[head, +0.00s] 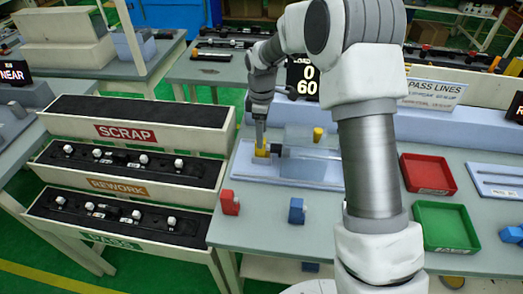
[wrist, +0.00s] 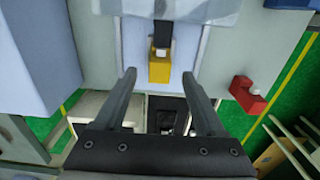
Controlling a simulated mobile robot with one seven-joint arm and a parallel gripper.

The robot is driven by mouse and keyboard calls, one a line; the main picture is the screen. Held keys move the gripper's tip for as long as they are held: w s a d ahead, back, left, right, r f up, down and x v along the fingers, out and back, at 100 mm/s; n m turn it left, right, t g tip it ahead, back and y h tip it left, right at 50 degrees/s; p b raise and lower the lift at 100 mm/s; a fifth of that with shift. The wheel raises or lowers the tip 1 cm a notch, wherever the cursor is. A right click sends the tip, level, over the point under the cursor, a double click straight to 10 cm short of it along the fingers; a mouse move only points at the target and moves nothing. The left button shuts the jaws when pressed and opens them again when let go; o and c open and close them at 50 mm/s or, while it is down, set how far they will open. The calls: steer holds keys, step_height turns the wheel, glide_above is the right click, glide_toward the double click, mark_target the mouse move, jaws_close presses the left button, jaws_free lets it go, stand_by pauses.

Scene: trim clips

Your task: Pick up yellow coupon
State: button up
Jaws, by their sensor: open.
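A small yellow block (head: 262,151), which looks like the yellow coupon, sits at the left end of the pale blue fixture plate (head: 245,172) on the grey bench. In the wrist view the yellow block (wrist: 158,72) lies at the plate's near end, against a dark and metal part. My gripper (head: 261,143) points down at the block in the head view. In the wrist view my gripper (wrist: 159,76) is open, with its fingertips on either side of the block and a visible gap to each. I cannot tell how far the tips are above it.
A red block (head: 230,203) and a blue block (head: 296,210) stand at the bench front. Red (head: 428,174) and green (head: 446,227) trays lie to the right. A yellow knob (head: 318,134) stands near a clear panel on the fixture. Scrap, rework and pass bins (head: 125,145) stand left.

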mark_target(263, 150)
steer(key=shift+f+p, duration=0.3)
steer(key=shift+f, duration=2.5)
steer(key=shift+c, duration=0.4)
jaws_close()
